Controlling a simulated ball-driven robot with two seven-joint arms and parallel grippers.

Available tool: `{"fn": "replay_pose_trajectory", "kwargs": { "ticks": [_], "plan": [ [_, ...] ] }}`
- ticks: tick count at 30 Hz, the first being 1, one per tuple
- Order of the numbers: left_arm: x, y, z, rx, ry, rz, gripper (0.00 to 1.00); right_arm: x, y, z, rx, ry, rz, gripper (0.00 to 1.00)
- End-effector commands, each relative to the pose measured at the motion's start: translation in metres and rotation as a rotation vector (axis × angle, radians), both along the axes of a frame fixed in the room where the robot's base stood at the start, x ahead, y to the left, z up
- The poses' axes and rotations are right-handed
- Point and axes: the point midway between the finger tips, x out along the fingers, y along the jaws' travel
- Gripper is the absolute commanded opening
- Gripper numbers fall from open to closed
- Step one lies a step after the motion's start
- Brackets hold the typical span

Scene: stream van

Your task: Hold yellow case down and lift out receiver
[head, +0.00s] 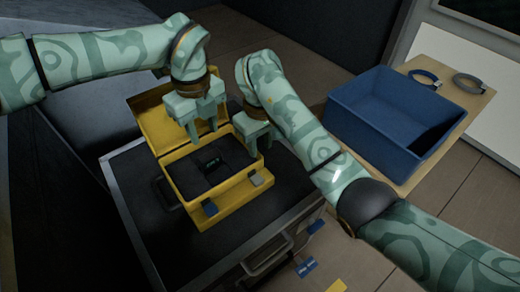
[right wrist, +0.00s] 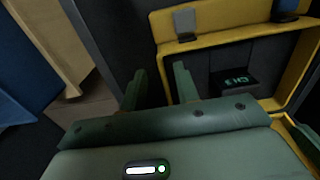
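The open yellow case (head: 233,188) sits on a black flight case with its lid (head: 160,115) raised at the back. The receiver (head: 212,163), black with green display characters, lies in the case's dark interior; it also shows in the right wrist view (right wrist: 237,82). My left gripper (head: 204,131) is open and empty, pointing down above the back part of the case. My right gripper (head: 257,146) is at the case's right wall. In the right wrist view its fingers (right wrist: 160,86) are apart, one on each side of the yellow wall. Contact cannot be told.
The flight case (head: 120,190) has a metal rim and a front handle. Right of it, a wooden table (head: 420,172) holds a blue bin (head: 365,130) and two ring-shaped items, one blue (head: 425,77) and one grey (head: 469,82). Blue and yellow pieces lie at the front.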

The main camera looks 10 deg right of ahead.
Motion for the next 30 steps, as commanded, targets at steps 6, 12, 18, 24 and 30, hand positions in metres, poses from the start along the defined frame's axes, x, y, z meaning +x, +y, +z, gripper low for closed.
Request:
{"fn": "replay_pose_trajectory", "kwargs": {
  "ticks": [6,12,18,24,30],
  "plan": [
    [0.000,0.000,0.000,0.000,0.000,0.000,0.36,0.000,0.000,-0.026,0.000,-0.001,0.000,0.31],
    [0.000,0.000,0.000,0.000,0.000,0.000,0.36,0.000,0.000,-0.032,0.001,-0.002,-0.001,0.31],
    [0.000,0.000,0.000,0.000,0.000,0.000,0.36,0.000,0.000,-0.032,0.001,-0.003,0.000,0.23],
    [0.000,0.000,0.000,0.000,0.000,0.000,0.36,0.000,0.000,-0.032,0.001,-0.003,0.000,0.00],
    [0.000,0.000,0.000,0.000,0.000,0.000,0.36,0.000,0.000,-0.032,0.001,-0.003,0.000,0.00]
  ]
}}
